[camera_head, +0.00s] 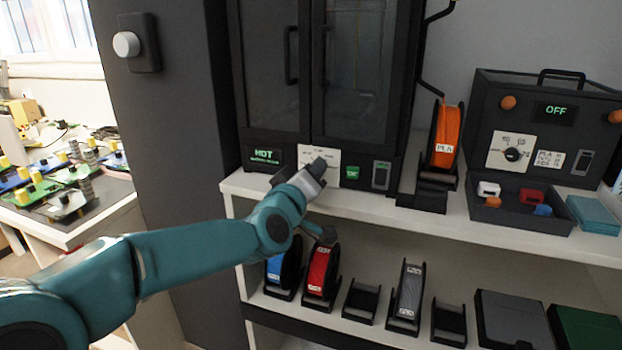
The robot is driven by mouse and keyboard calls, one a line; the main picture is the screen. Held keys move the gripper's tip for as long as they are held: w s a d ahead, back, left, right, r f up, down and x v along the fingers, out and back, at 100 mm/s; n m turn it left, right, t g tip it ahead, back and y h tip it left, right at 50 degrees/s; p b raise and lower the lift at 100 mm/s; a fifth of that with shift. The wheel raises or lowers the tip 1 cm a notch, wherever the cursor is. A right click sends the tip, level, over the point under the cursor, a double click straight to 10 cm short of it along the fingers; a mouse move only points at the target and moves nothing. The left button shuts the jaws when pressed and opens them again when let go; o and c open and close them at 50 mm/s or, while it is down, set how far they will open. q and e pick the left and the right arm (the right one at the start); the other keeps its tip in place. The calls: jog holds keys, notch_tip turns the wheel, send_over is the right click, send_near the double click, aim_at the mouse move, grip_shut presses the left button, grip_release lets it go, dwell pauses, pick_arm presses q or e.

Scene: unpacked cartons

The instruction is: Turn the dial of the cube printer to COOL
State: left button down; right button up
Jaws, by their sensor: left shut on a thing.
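The cube printer (318,138) is a large black cabinet with two dark glass doors, standing on the shelf. Its small display (263,155) reads HOT in green, with smaller text below that I cannot read. A white dial plate (328,153) is beside the display. My left gripper (318,169) is in front of this plate, shut on the dial, which it hides. I cannot tell where the dial points. My right gripper is not in view.
A lit green button (353,172) and a switch (381,175) are right of the plate. An orange PLA spool (446,136) stands farther right. A black case (545,95) has its own dial and reads OFF. Spools (320,271) and empty holders line the lower shelf, below my arm.

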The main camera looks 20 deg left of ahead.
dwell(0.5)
pick_arm(q)
jog(key=c, duration=0.8)
grip_release()
jog(key=s, duration=1.1)
jog(key=s+p, duration=0.1)
jog(key=s, duration=0.4)
jog(key=shift+s+a, duration=0.15)
jog(key=shift+a, duration=0.1)
